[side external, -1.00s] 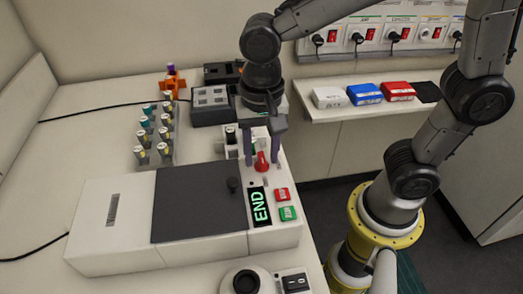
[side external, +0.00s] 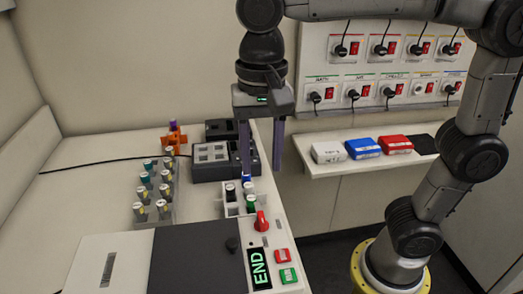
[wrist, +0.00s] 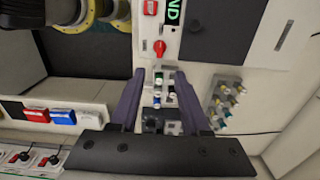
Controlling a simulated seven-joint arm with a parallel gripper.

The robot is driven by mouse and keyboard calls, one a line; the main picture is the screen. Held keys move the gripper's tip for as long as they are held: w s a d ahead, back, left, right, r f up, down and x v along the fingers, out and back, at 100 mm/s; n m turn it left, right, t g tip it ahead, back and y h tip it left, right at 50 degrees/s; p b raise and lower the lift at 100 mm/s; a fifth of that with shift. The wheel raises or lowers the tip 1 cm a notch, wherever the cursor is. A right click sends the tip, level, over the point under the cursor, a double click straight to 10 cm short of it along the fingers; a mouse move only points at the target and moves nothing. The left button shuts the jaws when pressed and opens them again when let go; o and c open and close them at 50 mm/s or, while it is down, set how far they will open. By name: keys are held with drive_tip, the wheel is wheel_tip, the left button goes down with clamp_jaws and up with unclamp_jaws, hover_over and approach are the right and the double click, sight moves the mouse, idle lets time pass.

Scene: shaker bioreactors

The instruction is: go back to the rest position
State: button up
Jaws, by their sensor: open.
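My gripper (side external: 261,172) is open and empty, with its two purple fingers pointing down. It hangs above a small white rack of vials (side external: 242,207), clear of the machine. In the wrist view my gripper (wrist: 158,84) shows its fingers spread on either side of the same rack. The shaker machine (side external: 118,254) has a dark lid (side external: 190,255), a red knob (side external: 262,221) and a display (side external: 260,268) reading END. Red and green buttons sit beside the display.
A rack of capped vials (side external: 163,214) stands at left. A dark grey device (side external: 212,163) and an orange holder (side external: 173,138) are behind. A shelf (side external: 335,170) at right holds white, blue and red boxes below a panel of switches and plugs. The air around my gripper looks clear.

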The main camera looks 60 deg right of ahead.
drive_tip(key=shift+r, duration=0.5)
drive_tip(key=s+d+t, duration=0.3)
drive_tip(key=s+d, duration=0.3)
drive_tip(key=d, duration=0.4)
drive_tip(key=s+d+f+n+t, duration=0.2)
drive_tip(key=d+f+n, duration=0.1)
drive_tip(key=f+n, duration=0.5)
drive_tip(key=shift+s+d+n+t, duration=0.2)
drive_tip(key=shift+s+n+t, duration=0.15)
drive_tip(key=shift+n, duration=0.25)
